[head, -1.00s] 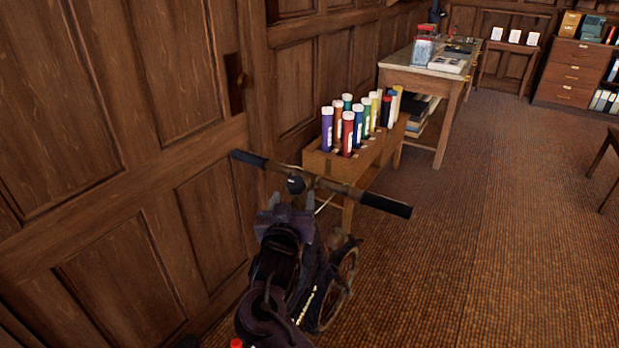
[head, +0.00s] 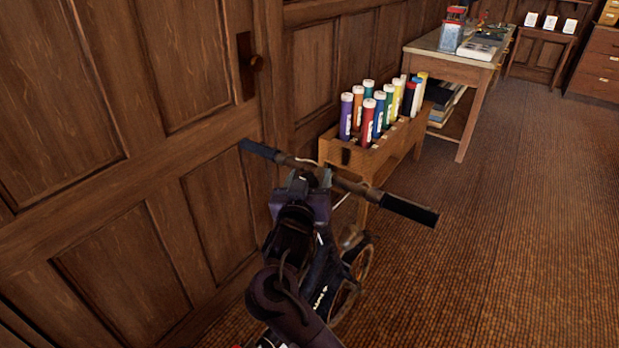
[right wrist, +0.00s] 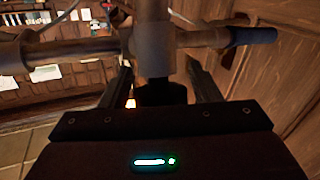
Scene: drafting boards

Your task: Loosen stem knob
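A small bike or scooter stands by the wooden door, its handlebar (head: 350,185) slanting across the head view. It has dark grips (head: 408,209) at its ends. The handlebar also shows in the right wrist view (right wrist: 70,50), crossing a thick grey upright stem (right wrist: 152,48). A black knob-like part (right wrist: 162,93) sits at the stem below the bar. My right gripper (head: 312,180) is at the stem, under the handlebar. In the right wrist view its fingers (right wrist: 163,88) stand apart on either side of the black part, with gaps. My left gripper is not in view.
A wooden rack (head: 345,152) with several coloured tubes stands just behind the handlebar. A work table (head: 480,65) stands farther back. The panelled door (head: 120,200) is close on the left. Carpeted floor (head: 500,250) on the right is clear.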

